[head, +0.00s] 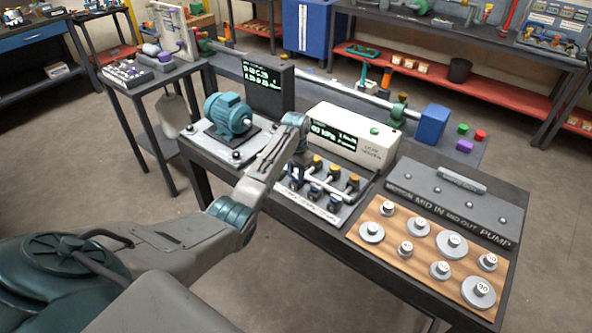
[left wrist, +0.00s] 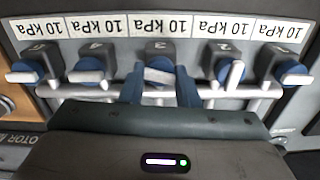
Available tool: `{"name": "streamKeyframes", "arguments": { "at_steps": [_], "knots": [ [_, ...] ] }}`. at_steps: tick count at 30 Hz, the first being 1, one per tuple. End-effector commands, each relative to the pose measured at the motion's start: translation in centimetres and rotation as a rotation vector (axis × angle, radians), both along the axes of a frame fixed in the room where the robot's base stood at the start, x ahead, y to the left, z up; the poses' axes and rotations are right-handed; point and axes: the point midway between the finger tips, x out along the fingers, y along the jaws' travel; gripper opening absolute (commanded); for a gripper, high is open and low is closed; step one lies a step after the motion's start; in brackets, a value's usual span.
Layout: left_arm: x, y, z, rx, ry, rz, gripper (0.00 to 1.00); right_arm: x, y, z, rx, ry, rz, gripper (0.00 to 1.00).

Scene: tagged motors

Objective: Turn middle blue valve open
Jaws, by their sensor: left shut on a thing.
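A row of valves with blue knobs and pale bar handles shows upside down in the left wrist view. The middle blue valve (left wrist: 158,73), marked 3, has its bar lying roughly crosswise. My left gripper (left wrist: 160,92) is shut on the middle valve, with one blue finger on each side of it. Valve 2 (left wrist: 230,73), just right of it there, has its bar pointing lengthwise; the others lie crosswise. In the head view, my left gripper (head: 297,172) reaches down at the valve panel (head: 322,213) and hides part of the row. My right gripper is out of view.
A pressure box (head: 350,138) stands behind the valves and a teal motor (head: 229,116) stands to their left. A wooden board (head: 387,250) with several round weights lies to the right. Labels reading 10 kPa (left wrist: 163,24) line the valve row.

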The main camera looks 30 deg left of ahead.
Motion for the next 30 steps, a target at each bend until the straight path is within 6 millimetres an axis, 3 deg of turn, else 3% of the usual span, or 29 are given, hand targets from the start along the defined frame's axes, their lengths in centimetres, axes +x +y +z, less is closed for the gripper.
{"name": "streamKeyframes", "arguments": {
  "at_steps": [9,30],
  "knots": [
    [0.1,0.0,0.4,0.000,-0.002,-0.298,0.06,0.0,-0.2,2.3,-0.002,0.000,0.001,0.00],
    [0.2,-0.1,0.3,0.002,-0.005,-0.957,0.06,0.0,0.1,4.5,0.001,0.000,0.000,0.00]
  ]
}}
